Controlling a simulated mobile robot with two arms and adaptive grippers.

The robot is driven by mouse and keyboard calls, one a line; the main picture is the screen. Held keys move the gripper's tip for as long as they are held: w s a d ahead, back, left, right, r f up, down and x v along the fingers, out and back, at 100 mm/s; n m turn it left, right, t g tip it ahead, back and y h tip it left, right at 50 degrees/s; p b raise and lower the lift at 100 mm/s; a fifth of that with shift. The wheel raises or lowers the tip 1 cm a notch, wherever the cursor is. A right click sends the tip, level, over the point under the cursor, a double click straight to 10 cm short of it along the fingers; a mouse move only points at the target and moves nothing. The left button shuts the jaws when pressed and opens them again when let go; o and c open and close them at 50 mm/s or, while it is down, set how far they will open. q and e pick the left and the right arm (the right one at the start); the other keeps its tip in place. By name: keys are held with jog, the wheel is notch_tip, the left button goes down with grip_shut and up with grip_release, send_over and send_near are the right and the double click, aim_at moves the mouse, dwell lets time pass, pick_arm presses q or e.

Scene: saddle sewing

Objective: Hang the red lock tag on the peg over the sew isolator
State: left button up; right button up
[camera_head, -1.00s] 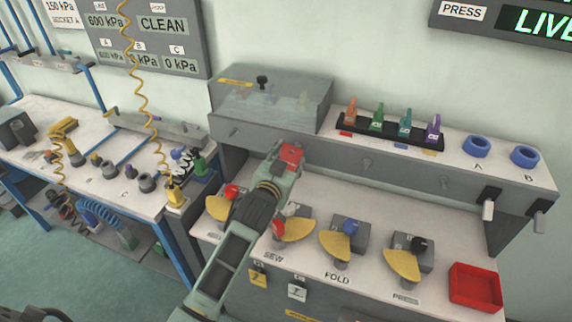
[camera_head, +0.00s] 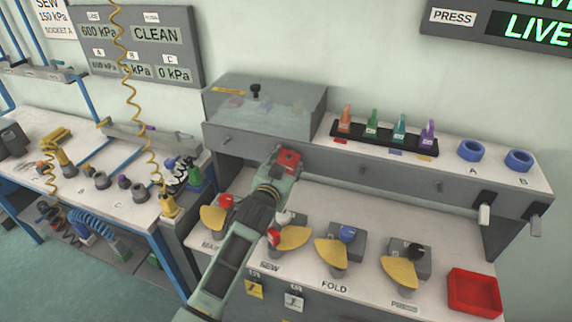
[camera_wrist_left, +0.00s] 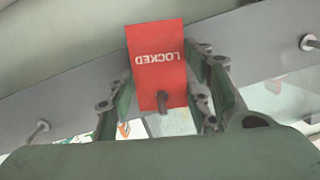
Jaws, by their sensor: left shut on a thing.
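The red lock tag (camera_head: 288,160), lettered LOCKED, is between the fingers of my left gripper (camera_head: 283,166), which is shut on it at the grey ledge above the sew isolator. In the left wrist view the tag (camera_wrist_left: 157,60) hangs between the fingers of the left gripper (camera_wrist_left: 172,95). A dark peg (camera_wrist_left: 163,99) shows at the tag's lower end in that view; I cannot tell whether it passes through the tag. My right gripper is not in view.
Other pegs (camera_head: 362,170) stick out along the ledge face.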

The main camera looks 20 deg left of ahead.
pick_arm(q)
jog(key=o, duration=1)
jog(key=shift+o, duration=0.2)
